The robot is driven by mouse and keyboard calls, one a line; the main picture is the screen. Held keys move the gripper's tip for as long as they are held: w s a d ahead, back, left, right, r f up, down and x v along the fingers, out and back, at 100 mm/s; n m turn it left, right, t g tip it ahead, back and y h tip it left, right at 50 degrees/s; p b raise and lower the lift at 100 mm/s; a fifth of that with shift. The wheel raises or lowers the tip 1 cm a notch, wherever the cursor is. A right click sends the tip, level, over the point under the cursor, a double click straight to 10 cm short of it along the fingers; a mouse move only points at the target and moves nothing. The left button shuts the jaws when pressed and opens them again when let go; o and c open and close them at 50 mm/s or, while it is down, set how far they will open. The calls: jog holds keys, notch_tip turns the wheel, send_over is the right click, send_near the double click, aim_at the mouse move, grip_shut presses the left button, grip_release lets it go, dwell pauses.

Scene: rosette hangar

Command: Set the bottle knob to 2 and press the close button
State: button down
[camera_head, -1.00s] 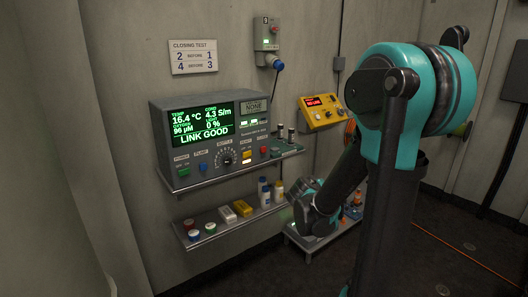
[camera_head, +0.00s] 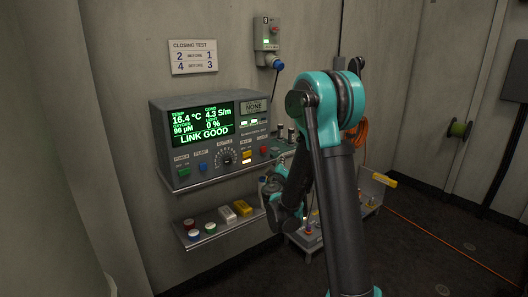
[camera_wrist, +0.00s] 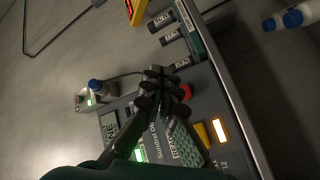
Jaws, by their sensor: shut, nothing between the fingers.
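The grey console (camera_head: 158,140) is on the wall at centre left in the head view. Its round black bottle knob (camera_head: 227,157) has a dial; its setting is too small to read. To its right are a yellow button (camera_head: 246,155) with a lit part below and a red button (camera_head: 264,150). Their labels are not legible, so I cannot tell which is close. In the wrist view my gripper (camera_wrist: 160,88) is shut and empty over the console, overlapping the red button (camera_wrist: 186,92); contact is unclear. The lit button (camera_wrist: 219,131) is lower right. The knob is not visible there.
A sign (camera_head: 193,57) reads "CLOSING TEST", 2 before 1, 4 before 3. The console screen (camera_head: 207,123) shows "LINK GOOD"; a small display (camera_head: 254,106) reads "NONE". A lower shelf (camera_head: 222,231) holds coloured caps and boxes.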

jog(key=shift+w+a, duration=0.8)
jog(key=shift+w, duration=0.4)
jog(key=shift+w+a, duration=0.8)
jog(key=shift+w, duration=0.45)
jog(key=shift+w+a, duration=0.8)
jog(key=shift+w, duration=0.4)
jog(key=shift+w+a, duration=0.1)
jog(key=shift+w+a, duration=0.15)
jog(key=shift+w, duration=0.1)
jog(key=shift+w+a, duration=0.25)
jog(key=shift+w, duration=0.1)
jog(key=shift+s+d, duration=0.5)
jog(key=shift+s, duration=0.2)
jog(key=shift+s+d, duration=0.7)
jog(key=shift+s, duration=0.35)
jog(key=shift+s+d, duration=0.7)
jog(key=shift+s, duration=0.35)
